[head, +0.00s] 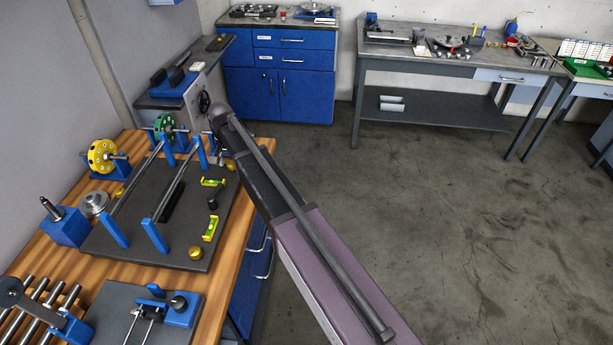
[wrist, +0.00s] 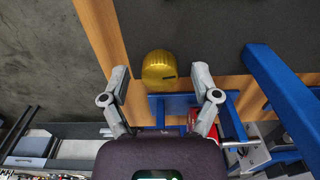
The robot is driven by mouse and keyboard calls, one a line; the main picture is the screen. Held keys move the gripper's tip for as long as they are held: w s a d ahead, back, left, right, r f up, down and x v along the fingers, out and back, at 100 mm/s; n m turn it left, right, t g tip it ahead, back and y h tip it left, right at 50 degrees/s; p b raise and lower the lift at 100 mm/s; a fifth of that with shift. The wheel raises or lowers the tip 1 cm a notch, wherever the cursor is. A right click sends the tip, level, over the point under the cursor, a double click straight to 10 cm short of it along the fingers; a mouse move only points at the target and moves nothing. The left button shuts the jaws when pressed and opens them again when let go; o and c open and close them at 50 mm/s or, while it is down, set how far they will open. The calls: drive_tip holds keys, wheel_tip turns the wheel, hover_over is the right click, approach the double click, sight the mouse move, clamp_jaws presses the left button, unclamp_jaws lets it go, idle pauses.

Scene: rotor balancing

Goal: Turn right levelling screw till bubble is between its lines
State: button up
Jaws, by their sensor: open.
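A brass levelling screw (head: 230,165) is at the far right corner of a dark base plate (head: 135,235). In the wrist view this ribbed brass knob (wrist: 158,68), with a dark mark on it, appears between and just beyond my fingertips. My gripper (wrist: 160,75) is open, with a finger to either side and gaps visible. In the head view my arm covers most of the gripper. Two yellow-green spirit levels, one farther (head: 213,182) and one nearer (head: 210,228), lie on the plate's right side. Their bubbles are too small to judge against the lines.
Blue posts (head: 154,235) carrying rails stand on the plate; a blue bar (wrist: 285,95) is right of my fingers in the wrist view. Another brass screw (head: 195,253) is at the near corner. Yellow (head: 103,156) and green (head: 164,126) rotors stand left. Open floor lies right.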

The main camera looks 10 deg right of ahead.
sight(231, 163)
drive_tip(key=shift+r+m, duration=0.1)
drive_tip(key=shift+m, duration=0.3)
wheel_tip(231, 163, up, 14)
drive_tip(key=p, duration=1.4)
drive_tip(key=s+d+f+n+b, duration=0.2)
drive_tip(key=s+d, duration=0.8)
drive_tip(key=s+d+f+n+b, duration=0.2)
drive_tip(key=s+d, duration=0.8)
drive_tip(key=s, duration=0.1)
drive_tip(key=shift+s+d+f, duration=0.15)
drive_tip(key=shift+d+f, duration=0.05)
drive_tip(key=shift+d, duration=0.05)
drive_tip(key=shift+n, duration=0.4)
drive_tip(key=s, duration=0.1)
drive_tip(key=s+d, duration=0.1)
drive_tip(key=s, duration=0.1)
drive_tip(key=s+d+b, duration=0.1)
drive_tip(key=shift+s+d+f, duration=0.2)
drive_tip(key=shift+s+f, duration=0.05)
drive_tip(key=shift+f, duration=0.1)
drive_tip(key=c, duration=0.3)
